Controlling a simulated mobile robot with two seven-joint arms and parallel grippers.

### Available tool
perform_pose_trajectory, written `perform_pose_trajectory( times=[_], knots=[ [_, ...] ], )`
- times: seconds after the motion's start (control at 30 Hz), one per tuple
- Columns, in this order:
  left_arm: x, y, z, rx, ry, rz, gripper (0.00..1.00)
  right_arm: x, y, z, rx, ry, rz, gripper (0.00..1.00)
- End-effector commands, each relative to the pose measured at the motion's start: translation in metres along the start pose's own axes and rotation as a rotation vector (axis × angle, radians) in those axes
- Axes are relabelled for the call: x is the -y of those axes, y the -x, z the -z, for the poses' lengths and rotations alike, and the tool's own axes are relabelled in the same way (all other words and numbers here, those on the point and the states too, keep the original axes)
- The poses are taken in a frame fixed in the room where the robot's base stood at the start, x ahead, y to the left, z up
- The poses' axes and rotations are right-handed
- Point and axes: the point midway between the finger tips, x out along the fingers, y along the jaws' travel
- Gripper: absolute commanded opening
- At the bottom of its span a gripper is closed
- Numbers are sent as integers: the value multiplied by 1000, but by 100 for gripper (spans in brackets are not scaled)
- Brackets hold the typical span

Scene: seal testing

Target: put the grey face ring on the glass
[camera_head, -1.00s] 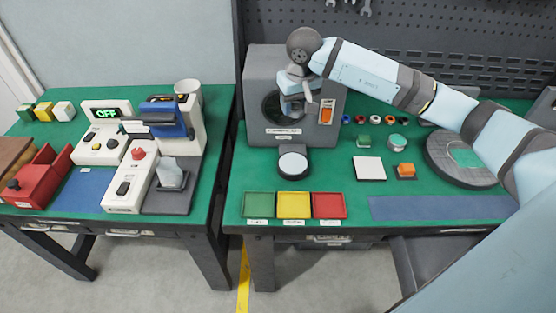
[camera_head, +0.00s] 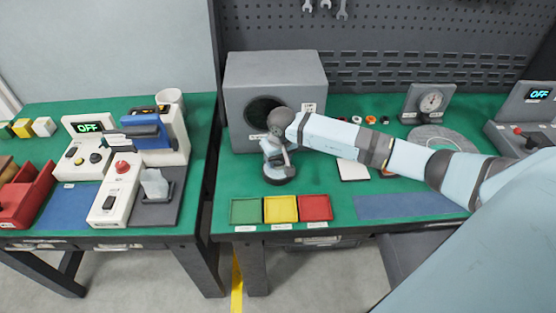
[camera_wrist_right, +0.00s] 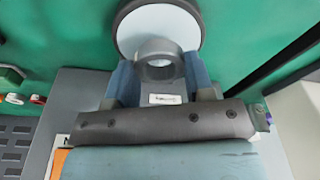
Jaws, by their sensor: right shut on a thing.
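The grey face ring (camera_wrist_right: 152,48) is between the fingers of my right gripper (camera_wrist_right: 160,78) in the right wrist view. The gripper is shut on it. The glass is a pale round disc with a dark rim (camera_wrist_right: 158,25), and the ring overlaps its near part in that view. I cannot tell whether ring and glass touch. In the head view my right gripper (camera_head: 275,163) is over the dark round base of the glass (camera_head: 279,180) and hides most of its pale top. The ring cannot be made out there. My left gripper is not in view.
A grey box with a dark round opening (camera_head: 235,110) stands right behind the glass. Green (camera_head: 245,224), yellow (camera_head: 280,222) and red (camera_head: 315,221) trays lie in front. A white square pad (camera_head: 353,170) is to the right, partly under my arm.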

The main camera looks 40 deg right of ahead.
Motion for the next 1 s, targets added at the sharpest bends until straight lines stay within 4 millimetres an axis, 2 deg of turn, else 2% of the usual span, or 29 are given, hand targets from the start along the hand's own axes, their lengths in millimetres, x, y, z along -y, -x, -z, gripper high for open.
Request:
perform_pose_trajectory(
  times=[0.1,0.47,0.5,0.57,0.6,0.87,1.0],
  knots=[
    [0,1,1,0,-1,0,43,0,-11,-2,1,1,1,18],
    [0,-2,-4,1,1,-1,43,0,-17,-2,-1,1,0,18],
    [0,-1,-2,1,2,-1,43,0,-14,-2,0,0,0,58],
    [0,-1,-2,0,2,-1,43,0,-14,-2,0,0,0,71],
    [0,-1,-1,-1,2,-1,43,0,-14,-2,0,0,0,74],
    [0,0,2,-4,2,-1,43,0,-13,-2,0,0,0,74],
    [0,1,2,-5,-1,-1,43,0,-4,-1,-3,1,0,74]
  ],
)
